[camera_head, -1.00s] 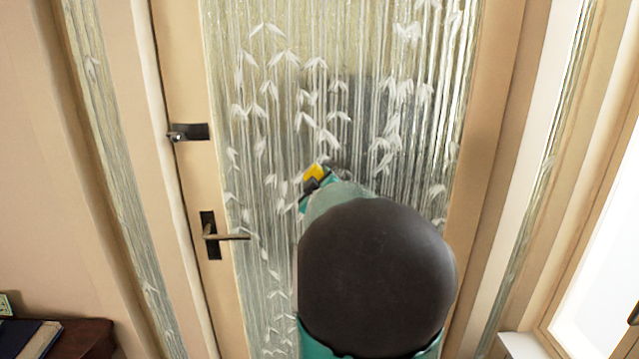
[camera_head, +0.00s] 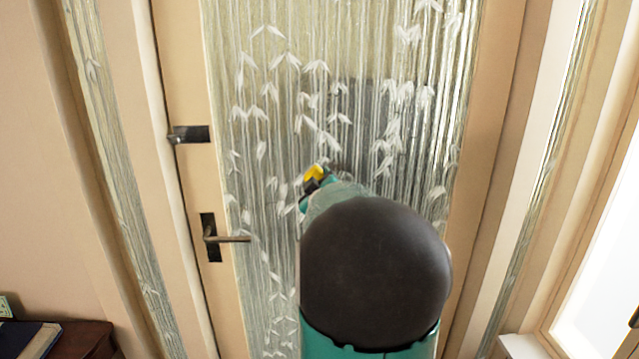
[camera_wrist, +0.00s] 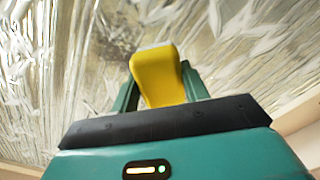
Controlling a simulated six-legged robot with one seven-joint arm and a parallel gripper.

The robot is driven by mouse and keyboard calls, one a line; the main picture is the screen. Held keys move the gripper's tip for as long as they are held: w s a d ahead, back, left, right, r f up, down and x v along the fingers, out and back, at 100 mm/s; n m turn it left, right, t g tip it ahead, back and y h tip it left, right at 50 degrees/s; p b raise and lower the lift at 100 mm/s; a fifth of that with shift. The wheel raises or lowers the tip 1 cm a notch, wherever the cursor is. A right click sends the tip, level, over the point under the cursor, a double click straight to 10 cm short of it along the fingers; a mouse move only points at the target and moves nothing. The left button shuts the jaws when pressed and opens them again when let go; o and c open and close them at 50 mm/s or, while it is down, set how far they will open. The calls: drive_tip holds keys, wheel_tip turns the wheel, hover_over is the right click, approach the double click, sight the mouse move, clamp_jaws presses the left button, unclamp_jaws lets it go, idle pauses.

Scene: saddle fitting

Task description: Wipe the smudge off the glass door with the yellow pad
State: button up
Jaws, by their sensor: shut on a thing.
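The yellow pad (camera_head: 316,172) is in my gripper (camera_head: 312,183), in front of the glass door (camera_head: 262,120). In the wrist view the pad (camera_wrist: 157,76) stands upright between the green fingers, its far end toward the glass. I cannot tell whether the pad touches the glass. A brownish speckled patch, likely the smudge (camera_wrist: 113,46), shows on the glass just left of and beyond the pad in the wrist view. In the head view my arm covers the lower middle of the glass, and the smudge is hard to make out.
The door's lever handle (camera_head: 226,239) and a lock (camera_head: 190,134) are on the frame left of the glass. A dark wooden table with a book (camera_head: 28,340) stands at lower left. A bright window (camera_head: 605,270) is at right. The glass carries raised white leaf patterns.

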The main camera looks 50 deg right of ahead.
sight(358, 173)
drive_tip(key=shift+w+d, duration=0.25)
drive_tip(key=shift+d, duration=0.05)
drive_tip(key=shift+s+d, duration=0.6)
drive_tip(key=shift+s, duration=0.15)
drive_tip(key=shift+s+d, duration=0.55)
drive_tip(key=shift+s, duration=0.2)
drive_tip(key=shift+s+d, duration=1.25)
drive_tip(key=shift+d, duration=0.05)
drive_tip(key=shift+s+d, duration=1.15)
drive_tip(key=shift+s, duration=0.25)
drive_tip(key=shift+w, duration=0.1)
